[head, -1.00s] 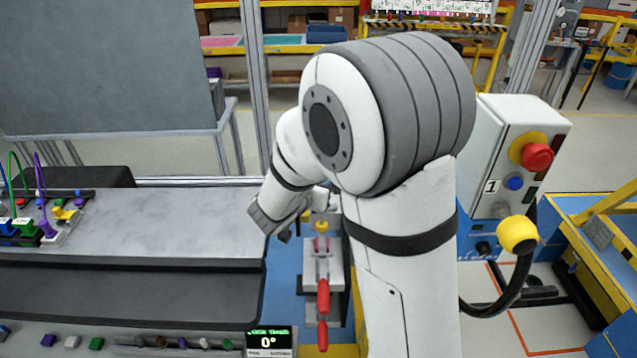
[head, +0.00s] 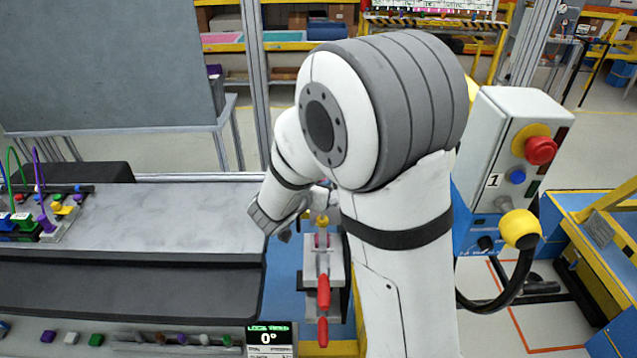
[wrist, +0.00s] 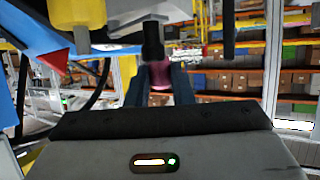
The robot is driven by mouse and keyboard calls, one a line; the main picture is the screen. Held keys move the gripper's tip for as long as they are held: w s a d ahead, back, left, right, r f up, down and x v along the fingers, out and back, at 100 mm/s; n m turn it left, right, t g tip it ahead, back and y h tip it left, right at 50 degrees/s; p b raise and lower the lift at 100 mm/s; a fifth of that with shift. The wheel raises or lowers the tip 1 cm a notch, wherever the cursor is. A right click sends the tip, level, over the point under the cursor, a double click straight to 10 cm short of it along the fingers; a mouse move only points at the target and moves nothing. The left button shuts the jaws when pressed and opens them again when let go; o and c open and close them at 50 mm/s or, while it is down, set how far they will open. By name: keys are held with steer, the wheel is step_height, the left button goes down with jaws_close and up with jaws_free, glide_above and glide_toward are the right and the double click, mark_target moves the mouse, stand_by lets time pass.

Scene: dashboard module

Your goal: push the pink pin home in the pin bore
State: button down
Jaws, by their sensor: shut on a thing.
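A pink piece (wrist: 160,75), which looks like the pink pin, sits between the two dark fingers of my gripper (wrist: 160,84) in the wrist view. My gripper is shut on it. A black rod-like part (wrist: 153,40) stands directly above the pink piece; whether they touch is unclear. In the head view my arm hides most of the gripper. I cannot make out the pin bore in either view.
A control box (head: 505,150) with a red button stands to the right.

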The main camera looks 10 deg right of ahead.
steer(key=shift+f+b, duration=0.95)
steer(key=shift+f, duration=0.55)
steer(key=c, duration=1.2)
jaws_free()
steer(key=shift+s+r, duration=0.1)
steer(key=v, duration=0.7)
steer(key=shift+s+a, duration=0.2)
steer(key=shift+s, duration=0.05)
